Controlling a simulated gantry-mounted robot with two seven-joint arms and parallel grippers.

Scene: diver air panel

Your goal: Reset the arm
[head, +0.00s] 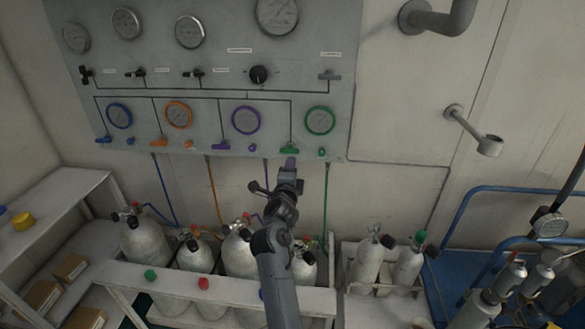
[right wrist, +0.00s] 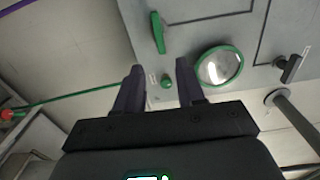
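My right arm reaches up from the bottom of the head view, and its gripper (head: 289,165) is in front of the lower edge of the grey air panel (head: 225,85). In the right wrist view the two dark fingers of the right gripper (right wrist: 157,85) are apart, with nothing held between them. A small green knob (right wrist: 167,81) shows in the gap beyond the fingertips. The green lever (right wrist: 158,32) and the green-ringed gauge (right wrist: 219,66) are on the panel beyond. In the head view the green lever (head: 289,149) is just above the gripper tip. My left gripper is not in view.
Several grey cylinders (head: 145,240) stand in a white rack (head: 230,290) below the panel. Two more cylinders (head: 369,262) stand to the right. A grey wall bracket (head: 474,130) and blue rails (head: 500,189) are at the right. A shelf (head: 50,215) is at the left.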

